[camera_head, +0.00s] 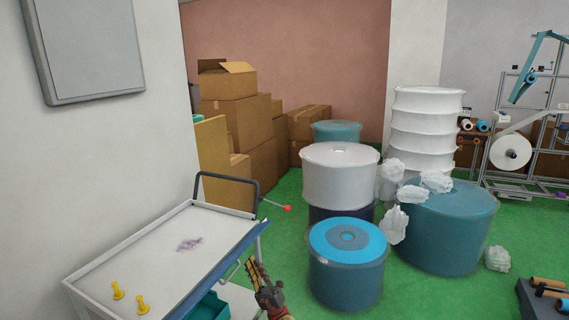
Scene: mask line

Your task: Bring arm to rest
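What looks like my gripper (258,275) shows at the bottom centre of the head view, dark grey with a yellow-brown part at its upper end. It is beside the right edge of a white-topped cart (165,262), apart from the drums behind it. Its fingertips are small and unclear, so I cannot tell whether it is open or shut, or whether the yellow-brown part is a finger or something held. The rest of the arm is mostly below the picture's edge.
Two yellow pieces (143,304) stand on the cart's near left corner. A blue-topped drum (346,282) stands right of my gripper, with a larger teal drum (445,235) further right. Cardboard boxes (235,120) fill the back. Green floor (284,250) shows between cart and drums.

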